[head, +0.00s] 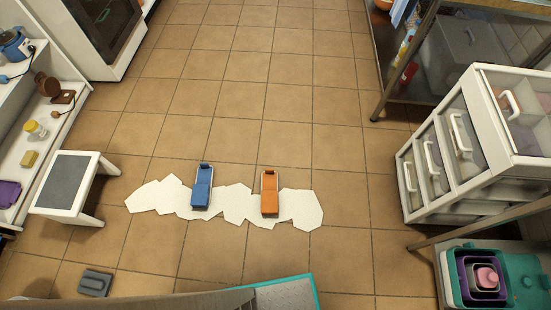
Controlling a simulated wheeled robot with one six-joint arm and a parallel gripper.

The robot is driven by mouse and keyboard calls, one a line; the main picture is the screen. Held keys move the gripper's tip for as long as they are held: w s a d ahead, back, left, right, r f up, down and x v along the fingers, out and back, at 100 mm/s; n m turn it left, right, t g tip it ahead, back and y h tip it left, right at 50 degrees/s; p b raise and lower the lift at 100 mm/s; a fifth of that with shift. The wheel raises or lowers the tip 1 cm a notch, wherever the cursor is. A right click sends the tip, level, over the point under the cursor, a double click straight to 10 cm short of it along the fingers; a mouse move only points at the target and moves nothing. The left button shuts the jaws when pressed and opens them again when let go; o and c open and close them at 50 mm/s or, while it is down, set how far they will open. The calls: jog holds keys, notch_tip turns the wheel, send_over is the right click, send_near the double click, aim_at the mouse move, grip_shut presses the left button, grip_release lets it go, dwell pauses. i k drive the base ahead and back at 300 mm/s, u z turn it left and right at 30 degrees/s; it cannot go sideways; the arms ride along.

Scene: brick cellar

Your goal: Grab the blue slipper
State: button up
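The blue slipper (202,188) lies on the tiled floor in the head view, left of centre, on a spread of white sheets (236,205). It points roughly up and down the picture, with a small raised part at its far end. A similar orange slipper (269,194) lies to its right on the same sheets, with a gap between them. Both look fully visible. My gripper is not in view.
A white stool with a grey top (66,182) stands left of the sheets. White drawers (450,165) and a metal-framed shelf (384,95) stand right. A grey object (95,282) lies on the floor at lower left. The tiles (275,80) beyond the slippers are clear.

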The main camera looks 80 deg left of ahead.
aim_at(201, 196)
jog(key=u, duration=3.85)
jog(key=k, duration=1.3)
jog(key=u, duration=0.75)
jog(key=i, duration=1.85)
jog(key=z, duration=1.1)
jog(key=i, duration=0.7)
jog(key=z, duration=0.45)
